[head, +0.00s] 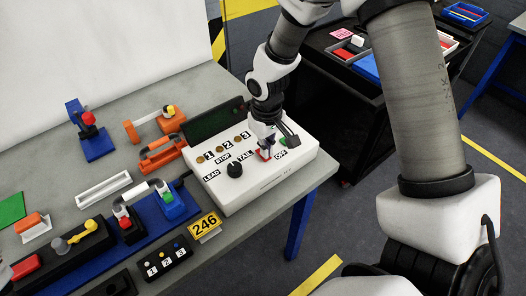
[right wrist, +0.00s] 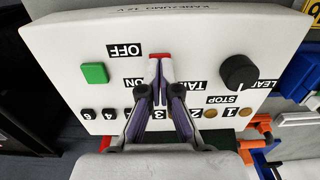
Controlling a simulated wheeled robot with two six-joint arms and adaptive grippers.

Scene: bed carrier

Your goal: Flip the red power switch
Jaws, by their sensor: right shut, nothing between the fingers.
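The red power switch (head: 263,156) sits on the sloping top of a white control box (head: 240,193), near the OFF label. In the right wrist view only a thin red strip of the switch (right wrist: 159,55) shows, just beyond my fingertips; the rest is hidden behind them. My right gripper (head: 267,147) points down at the switch with its fingers shut and empty. In the right wrist view the gripper (right wrist: 159,66) overlaps the switch's lower part. I cannot tell whether it touches. The switch's position is hidden. My left gripper is not in view.
The box also carries a black knob (head: 235,170), a green button (right wrist: 95,73) and a dark screen (head: 215,122). Coloured fixtures stand left on the grey table, including a blue stand (head: 99,148) and an orange clamp (head: 160,154). A black cart (head: 335,110) stands behind.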

